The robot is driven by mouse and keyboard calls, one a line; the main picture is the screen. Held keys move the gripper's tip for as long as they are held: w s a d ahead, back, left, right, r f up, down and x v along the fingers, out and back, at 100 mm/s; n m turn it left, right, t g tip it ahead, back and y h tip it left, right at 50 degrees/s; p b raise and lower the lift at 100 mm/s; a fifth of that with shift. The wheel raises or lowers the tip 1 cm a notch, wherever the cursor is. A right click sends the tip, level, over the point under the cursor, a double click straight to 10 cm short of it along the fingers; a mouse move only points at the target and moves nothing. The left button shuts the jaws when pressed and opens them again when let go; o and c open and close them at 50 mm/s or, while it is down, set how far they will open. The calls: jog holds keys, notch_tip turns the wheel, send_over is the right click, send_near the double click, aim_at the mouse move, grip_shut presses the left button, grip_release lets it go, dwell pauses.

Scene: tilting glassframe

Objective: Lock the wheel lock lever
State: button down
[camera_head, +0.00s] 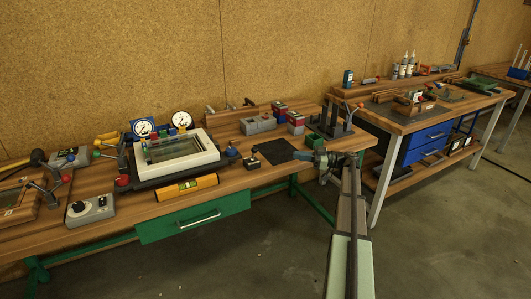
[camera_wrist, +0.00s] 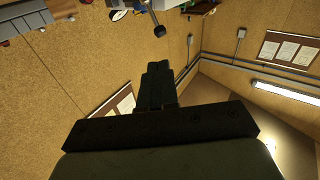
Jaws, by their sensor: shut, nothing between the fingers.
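My gripper (camera_head: 303,156) is in the head view above the right part of the near workbench, pointing left. In the wrist view its dark fingers (camera_wrist: 158,82) are together with nothing between them. A small block with a dark upright lever (camera_head: 252,158) stands left of the gripper, apart from it, by a black mat (camera_head: 274,151). A dark ball-ended rod (camera_wrist: 158,29) shows beyond the fingertips in the wrist view. The glass frame (camera_head: 170,152) with its white border sits further left. Several ball-knobbed levers are around; I cannot tell which one is the wheel lock lever.
A yellow spirit level (camera_head: 187,188) lies in front of the glass frame. Two gauges (camera_head: 182,119) stand behind it. A second workbench (camera_head: 420,121) stands to the right.

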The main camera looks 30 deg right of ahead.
dwell(0.3)
send_near(253, 154)
jog(key=w+a, duration=0.1)
jog(key=a+r, duration=0.1)
jog(key=w+a+r, duration=0.1)
jog(key=a, duration=0.1)
jog(key=shift+w+r, duration=0.15)
jog(key=shift+w, duration=0.15)
dwell(0.3)
jog(key=shift+r, duration=0.1)
